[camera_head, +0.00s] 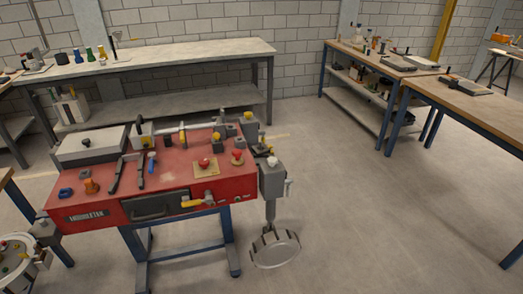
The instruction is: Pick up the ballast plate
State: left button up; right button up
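No object here is clearly marked as the ballast plate. A flat grey slab (93,144) lies on the back left of the red bench (172,190). A round grey disc-shaped part (276,250) is low at the bench's right side, below a grey housing (272,180). Other flat grey pieces lie on the right benches, one nearer (466,88) and one farther (418,63). I cannot tell which of these, if any, is the ballast plate. Neither of my grippers is in view.
A long grey workbench (190,56) stands behind. A round white assembly (18,262) is at lower left. Open floor (370,225) lies to the right.

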aim_at(266, 149)
jog(key=i+l+u, duration=0.45)
jog(key=i+l, duration=0.15)
jog(key=l, duration=0.25)
jog(key=i+l+u, duration=0.4)
jog(key=l, duration=0.6)
jog(key=i+l+u, duration=0.25)
jog(key=l+u, duration=0.2)
jog(key=l, duration=0.65)
jog(key=i+l+u, duration=0.1)
jog(key=l+u, duration=0.3)
jog(key=l, duration=0.8)
jog(key=k+l+u, duration=0.1)
jog(key=l+u, duration=0.35)
jog(key=l, duration=0.7)
